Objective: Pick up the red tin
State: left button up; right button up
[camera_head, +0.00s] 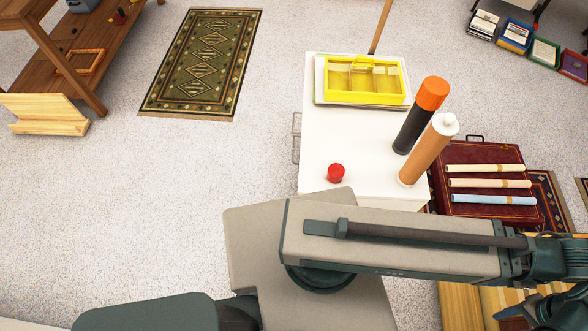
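A small red round tin (335,173) sits on the white cabinet top (325,125), near its front left corner. It stands apart from other things and is in full view just above my arm link. One of my arms stretches across the lower right, below and in front of the tin. Dark parts of its wrist end show at the lower right edge, well away from the tin; I take them for my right arm's, and whether its gripper is open or shut cannot be made out. My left gripper is not in view.
A yellow organizer box (363,82) lies at the back of the cabinet top. A black tube with orange cap (420,115) and an orange-brown white-capped tube (428,150) stand at its right. A dark red case (482,210) bearing rolls lies right.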

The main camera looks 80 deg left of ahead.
aim_at(336, 172)
jog(key=u, duration=0.5)
jog(key=j+u, duration=0.15)
jog(key=u, duration=0.35)
jog(key=j+u, duration=0.1)
jog(key=u, duration=0.4)
jog(key=j+u, duration=0.1)
jog(key=u, duration=0.4)
jog(key=k+l+u, duration=0.15)
jog(key=u, duration=0.2)
jog(key=k+l+u, duration=0.15)
jog(key=l+u, duration=0.2)
jog(key=k+l+u, duration=0.1)
jog(key=u, duration=0.2)
jog(key=k, duration=0.05)
